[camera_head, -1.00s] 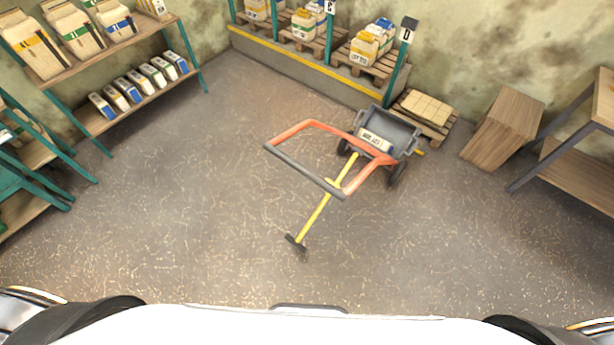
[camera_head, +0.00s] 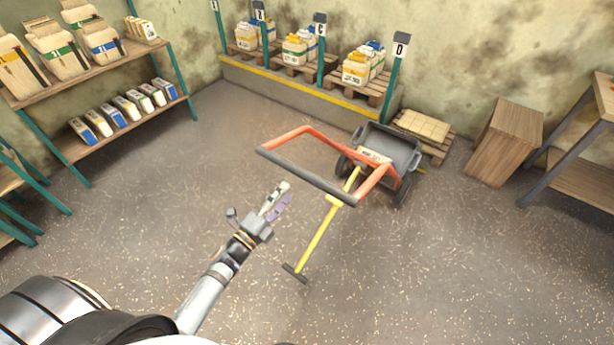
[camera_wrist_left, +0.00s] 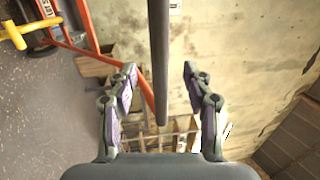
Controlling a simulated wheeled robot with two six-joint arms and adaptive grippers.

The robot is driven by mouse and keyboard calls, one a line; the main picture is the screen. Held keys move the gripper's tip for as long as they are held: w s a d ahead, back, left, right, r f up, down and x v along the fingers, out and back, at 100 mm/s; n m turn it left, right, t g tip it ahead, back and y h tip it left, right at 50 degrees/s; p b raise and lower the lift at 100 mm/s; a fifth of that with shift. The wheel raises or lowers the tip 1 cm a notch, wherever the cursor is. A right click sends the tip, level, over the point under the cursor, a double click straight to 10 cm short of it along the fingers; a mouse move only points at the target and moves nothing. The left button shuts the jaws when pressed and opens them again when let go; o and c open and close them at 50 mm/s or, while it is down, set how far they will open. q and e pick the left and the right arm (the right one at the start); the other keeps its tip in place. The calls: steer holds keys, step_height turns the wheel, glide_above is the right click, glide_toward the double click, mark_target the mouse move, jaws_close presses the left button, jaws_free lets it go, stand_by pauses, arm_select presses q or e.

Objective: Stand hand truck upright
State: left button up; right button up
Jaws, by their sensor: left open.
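The hand truck (camera_head: 317,135) has an orange frame, a dark grey handle bar (camera_head: 305,177), a grey tray (camera_head: 388,148) and dark wheels. It leans back at a low tilt in the head view, handle towards me. A yellow bar (camera_head: 318,235) with a dark crosspiece runs from its frame towards the floor. My left gripper (camera_head: 277,199) is open and empty, to the left of and near the handle bar. In the left wrist view, the dark bar (camera_wrist_left: 159,60) lines up between the open fingers (camera_wrist_left: 157,78); its distance is unclear. My right gripper is out of view.
A low ledge (camera_head: 290,88) with pallets and jugs lies behind. A small pallet (camera_head: 425,128) stands close behind the truck, and a wooden box (camera_head: 505,143) and table are at right. Shelves (camera_head: 120,125) stand at left. The floor around the truck is largely clear.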

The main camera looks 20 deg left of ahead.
mark_target(300, 177)
arm_select(q)
steer(key=p+x, duration=0.1)
steer(key=x, duration=0.7)
steer(key=shift+w+r, duration=0.1)
steer(key=shift+w, duration=0.1)
steer(key=shift+w+d, duration=0.25)
steer(key=shift+w, duration=0.25)
jaws_close()
steer(key=shift+p, duration=0.3)
